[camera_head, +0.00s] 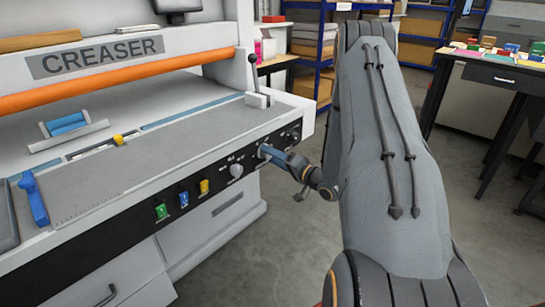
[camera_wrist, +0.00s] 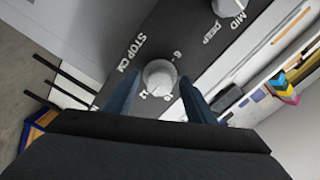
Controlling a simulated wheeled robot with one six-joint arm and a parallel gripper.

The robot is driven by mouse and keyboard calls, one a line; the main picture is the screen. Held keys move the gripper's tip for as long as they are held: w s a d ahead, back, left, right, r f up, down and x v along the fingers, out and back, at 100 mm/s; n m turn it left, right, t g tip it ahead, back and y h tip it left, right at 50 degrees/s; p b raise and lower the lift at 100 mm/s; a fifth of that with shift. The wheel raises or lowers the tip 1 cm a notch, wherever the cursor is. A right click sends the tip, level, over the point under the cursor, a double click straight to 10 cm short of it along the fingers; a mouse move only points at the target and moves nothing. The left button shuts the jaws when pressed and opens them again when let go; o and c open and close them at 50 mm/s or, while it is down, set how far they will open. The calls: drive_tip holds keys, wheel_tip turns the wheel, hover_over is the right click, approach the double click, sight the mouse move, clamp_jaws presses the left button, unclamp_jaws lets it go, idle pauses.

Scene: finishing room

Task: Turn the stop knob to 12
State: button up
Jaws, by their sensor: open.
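The stop knob (camera_wrist: 160,76) is a round pale knob on the machine's black front panel. Lettering reading "STOP CM" and small scale numbers are printed around it, partly hidden and too small to read fully. My gripper (camera_wrist: 159,84) is open, with one blue-grey finger on each side of the knob. I cannot tell whether either finger touches it. In the head view my gripper (camera_head: 268,154) is at the right part of the panel and hides the knob. The number the knob points to cannot be read.
Another white knob (camera_head: 236,170) and green, blue and yellow buttons (camera_head: 184,199) sit left of my gripper on the creaser's panel (camera_head: 110,243). Small dark controls (camera_head: 291,135) lie to its right. A lever (camera_head: 254,75) stands above. Open floor (camera_head: 290,235) lies in front.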

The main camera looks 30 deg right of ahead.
drive_tip(key=shift+s, duration=0.1)
drive_tip(key=b+v, duration=0.1)
drive_tip(key=v, duration=0.6)
drive_tip(key=shift+s+d, duration=0.15)
drive_tip(key=shift+s, duration=0.1)
drive_tip(key=w+a+r+n+g+h, duration=0.2)
drive_tip(key=w+a+n+g+h, duration=0.1)
drive_tip(key=w, duration=0.2)
drive_tip(key=s+a+r+n+g+h, duration=0.2)
drive_tip(key=s+a+r+g+h, duration=0.15)
drive_tip(key=a, duration=0.25)
drive_tip(key=s+a+r+n+g, duration=0.1)
drive_tip(key=s+a+g, duration=0.4)
drive_tip(key=s, duration=0.8)
drive_tip(key=s+a+r+n+g, duration=0.1)
drive_tip(key=s+a+n+g, duration=0.1)
drive_tip(key=s+a+g, duration=0.3)
drive_tip(key=s+a, duration=0.4)
drive_tip(key=s, duration=0.4)
drive_tip(key=shift+s, duration=0.25)
